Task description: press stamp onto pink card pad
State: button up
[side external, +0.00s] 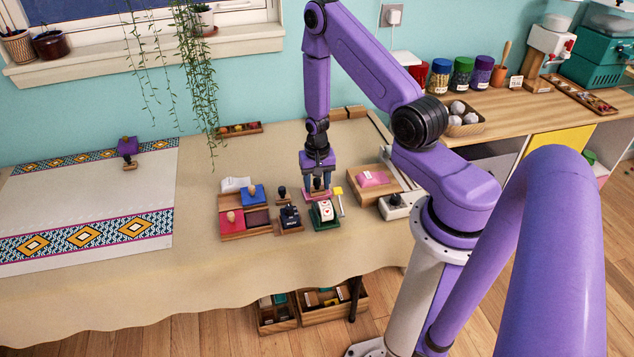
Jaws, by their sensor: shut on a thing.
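My gripper (318,184) points down over the table and is shut on a small stamp (318,190), whose handle sits between the fingers. A pink pad (307,194) shows directly below and around the stamp's base. I cannot tell whether the stamp touches the pad, since the fingers hide most of it. A pink bundle (372,178) lies in a wooden tray (362,196) to the right of my gripper.
A dark stamp (290,217) and a green-based white block (324,212) stand just in front. A wooden tray with coloured pads (232,231) is to the left. The front left table (110,295) is clear.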

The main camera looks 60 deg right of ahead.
jog(key=shift+r, duration=3.5)
